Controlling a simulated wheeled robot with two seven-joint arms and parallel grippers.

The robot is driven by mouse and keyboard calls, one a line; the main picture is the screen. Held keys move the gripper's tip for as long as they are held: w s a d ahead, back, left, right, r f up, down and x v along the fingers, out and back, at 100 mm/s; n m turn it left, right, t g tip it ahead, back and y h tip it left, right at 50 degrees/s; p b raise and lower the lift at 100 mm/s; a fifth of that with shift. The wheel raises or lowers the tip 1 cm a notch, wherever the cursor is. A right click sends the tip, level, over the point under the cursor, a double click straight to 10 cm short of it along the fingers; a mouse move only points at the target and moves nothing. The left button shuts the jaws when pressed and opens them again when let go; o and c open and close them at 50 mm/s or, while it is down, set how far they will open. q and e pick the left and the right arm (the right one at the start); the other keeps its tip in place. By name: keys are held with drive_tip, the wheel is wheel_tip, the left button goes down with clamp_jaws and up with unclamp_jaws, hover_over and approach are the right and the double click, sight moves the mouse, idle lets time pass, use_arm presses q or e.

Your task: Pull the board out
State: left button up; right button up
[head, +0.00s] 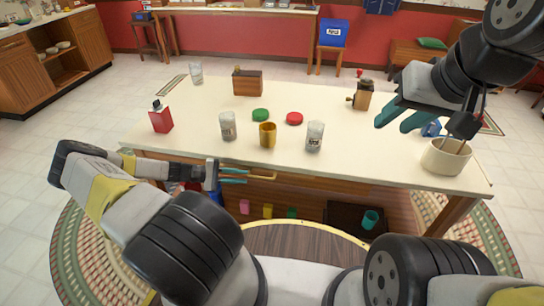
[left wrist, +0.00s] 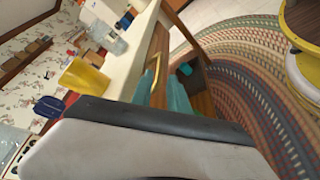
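A brass-coloured handle (head: 263,177) sits on the brown wooden front (head: 325,186) just under the pale tabletop; I take this front to be the board's edge. The handle also shows in the left wrist view (left wrist: 154,72). My left gripper (head: 246,176) has teal fingers pointing at the handle from the left. Its fingers are apart in the left wrist view (left wrist: 162,88), close to the handle; I cannot tell whether they touch it. My right gripper (head: 398,120) is open and empty above the right part of the table.
The tabletop (head: 200,160) holds glasses, a yellow cup (head: 268,135), a red box (head: 161,118), red and green lids, a wooden box, a grinder (head: 361,95) and a cream pot (head: 446,157). Below are small coloured items and a teal cup (head: 370,219) on a dark surface.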

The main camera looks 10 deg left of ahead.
sight(255, 177)
use_arm(q)
drive_tip(key=x, duration=0.8)
drive_tip(key=shift+a+f, duration=0.1)
clamp_jaws()
idle(1.3)
